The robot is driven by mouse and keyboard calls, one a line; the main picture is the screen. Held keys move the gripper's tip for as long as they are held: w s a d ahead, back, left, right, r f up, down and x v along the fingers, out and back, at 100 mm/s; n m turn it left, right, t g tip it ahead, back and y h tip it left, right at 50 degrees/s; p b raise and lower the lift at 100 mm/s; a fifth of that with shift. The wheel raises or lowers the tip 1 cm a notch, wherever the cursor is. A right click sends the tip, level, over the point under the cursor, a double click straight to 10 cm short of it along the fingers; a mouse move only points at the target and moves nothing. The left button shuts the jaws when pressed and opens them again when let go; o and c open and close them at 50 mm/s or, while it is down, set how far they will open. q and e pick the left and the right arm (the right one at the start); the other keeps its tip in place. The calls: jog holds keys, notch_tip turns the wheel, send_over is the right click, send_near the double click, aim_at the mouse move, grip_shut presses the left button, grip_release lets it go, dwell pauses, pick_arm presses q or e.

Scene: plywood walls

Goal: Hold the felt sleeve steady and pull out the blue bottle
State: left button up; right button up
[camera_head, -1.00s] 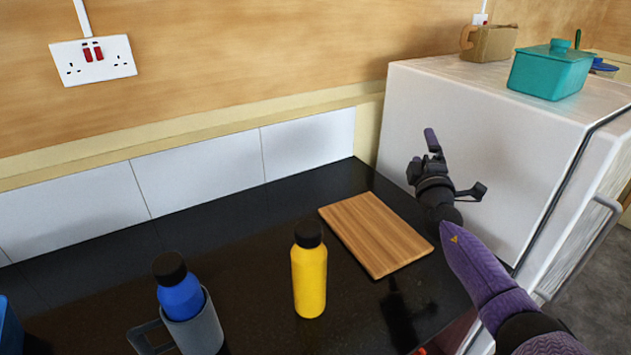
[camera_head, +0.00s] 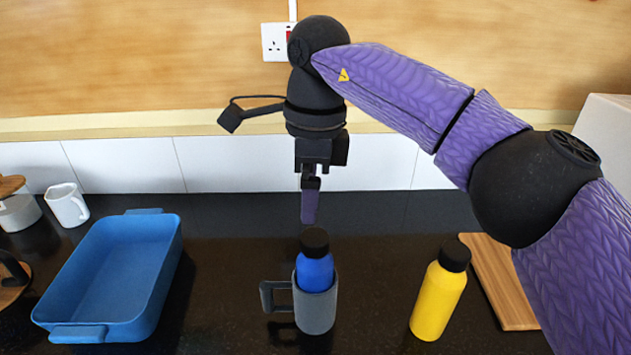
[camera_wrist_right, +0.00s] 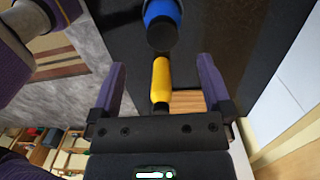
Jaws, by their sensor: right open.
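The blue bottle (camera_head: 315,270) with a black cap stands upright in the grey felt sleeve (camera_head: 316,312), which has a loop handle on its left side. Only the bottle's upper part shows above the sleeve. My right gripper (camera_head: 309,205) hangs in the air above and behind the bottle, fingers pointing down, apart from it. In the right wrist view my right gripper (camera_wrist_right: 160,85) is open with nothing gripped, and the blue bottle (camera_wrist_right: 163,14) shows at the top edge beyond the fingertips. My left gripper is not in view.
A yellow bottle (camera_head: 438,295) stands right of the sleeve, by a wooden board (camera_head: 502,285). A blue tray (camera_head: 172,265) lies at the left, with a white mug (camera_head: 67,205) behind it. White tiles (camera_head: 230,165) line the wall behind the black counter.

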aim_at(315, 235)
jog(key=shift+d+h, duration=0.3)
jog(key=shift+h, duration=0.1)
notch_tip(315, 235, down, 12)
jog(key=shift+r, duration=0.2)
jog(key=c, duration=1.3)
jog(key=o, duration=1.3)
jog(key=shift+r, duration=0.1)
jog(key=shift+r, duration=3.95)
